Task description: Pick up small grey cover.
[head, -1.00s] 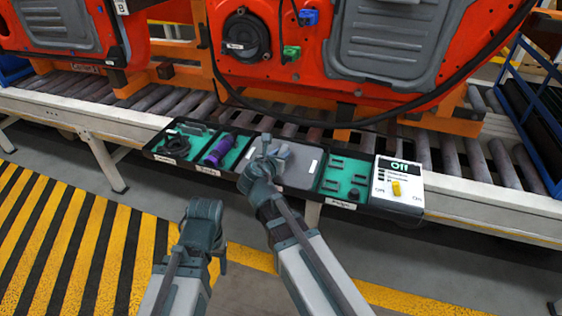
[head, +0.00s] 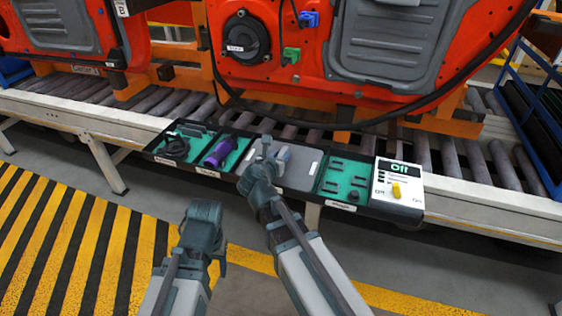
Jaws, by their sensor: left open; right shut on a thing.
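The small grey cover (head: 300,170) is a flat grey panel with pale strips near its left and right ends. It lies in the middle part of the long black tray on the conveyor's front edge. My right gripper (head: 269,151) is over the cover's left part and shut on it; the fingers hide the exact contact. The cover looks flat, and I cannot tell whether it is lifted. My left gripper (head: 203,215) is open and empty, low in front of the conveyor and apart from the tray.
Left of the cover, the black tray (head: 190,173) holds a dark coiled part (head: 174,147) and a purple tool (head: 219,152). Right of it are small dark parts on green, then a switch box (head: 398,186) reading "Off". Orange-red car doors (head: 290,65) stand behind.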

